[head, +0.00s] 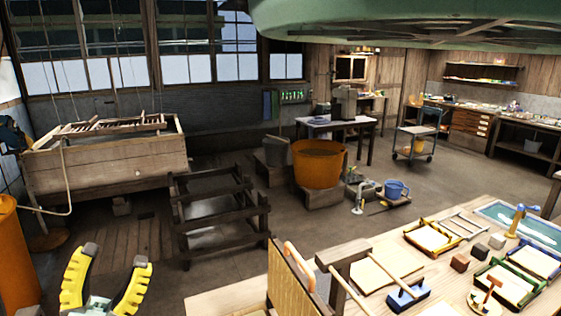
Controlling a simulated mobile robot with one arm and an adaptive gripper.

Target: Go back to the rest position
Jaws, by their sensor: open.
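My gripper (106,279) shows at the lower left of the head view, with yellow fingers and grey tips. The fingers stand apart with nothing between them. It is over the floor, left of the wooden worktable (222,297) and apart from it. The rest of my arm is out of view.
A dark wooden rack (222,237) stands on the floor beyond my gripper. A wooden vat (105,165) is at the left, with an orange cylinder (14,255) at the left edge. An orange tub (318,168) stands mid-room. The worktable holds small frames, blocks and tools.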

